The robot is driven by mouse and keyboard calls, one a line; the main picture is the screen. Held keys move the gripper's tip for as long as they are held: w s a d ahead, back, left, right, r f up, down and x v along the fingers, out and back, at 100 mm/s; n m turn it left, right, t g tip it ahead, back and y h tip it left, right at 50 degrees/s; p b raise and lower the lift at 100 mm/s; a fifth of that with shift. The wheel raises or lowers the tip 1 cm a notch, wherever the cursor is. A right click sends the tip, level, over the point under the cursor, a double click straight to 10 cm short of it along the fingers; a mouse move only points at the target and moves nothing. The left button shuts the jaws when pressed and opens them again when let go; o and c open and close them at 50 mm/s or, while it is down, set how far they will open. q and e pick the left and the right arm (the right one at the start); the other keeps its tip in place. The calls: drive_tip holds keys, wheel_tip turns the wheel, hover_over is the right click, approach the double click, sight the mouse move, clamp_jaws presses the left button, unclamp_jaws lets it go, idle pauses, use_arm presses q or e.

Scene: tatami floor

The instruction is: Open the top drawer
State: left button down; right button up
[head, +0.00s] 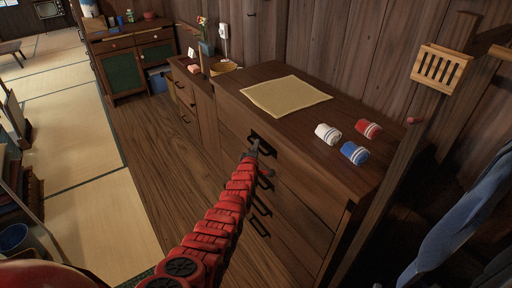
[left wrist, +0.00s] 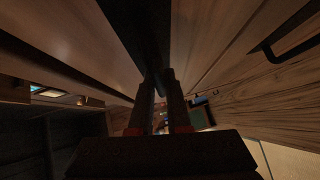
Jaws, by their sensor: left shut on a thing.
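The wooden chest of drawers (head: 320,215) stands against the wall, with black handles down its front. The top drawer (head: 233,122) has the uppermost handle (head: 263,143). My red left arm reaches up to it, and my left gripper (head: 252,153) is shut on that handle. In the left wrist view, the two fingers of my left gripper (left wrist: 161,100) close around a dark bar (left wrist: 145,35), which looks like the handle. The top drawer's front looks flush or nearly so; I cannot tell of a small gap. My right gripper is not in view.
A yellow cloth (head: 286,96) and white (head: 328,134), red (head: 368,129) and blue (head: 354,153) rolls lie on the chest top. A lower cabinet (head: 190,105) adjoins at left. A wooden post (head: 385,190) stands at right. The floor left of the chest (head: 150,155) is clear.

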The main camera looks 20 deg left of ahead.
use_arm(q)
drive_tip(key=shift+s+f, duration=0.1)
idle(0.6)
drive_tip(key=s+a+b, duration=1.1)
drive_tip(key=s+a, duration=0.4)
drive_tip(key=s, duration=0.5)
drive_tip(key=shift+a, duration=0.25)
drive_tip(key=c, duration=0.9)
unclamp_jaws()
drive_tip(key=shift+w, duration=0.15)
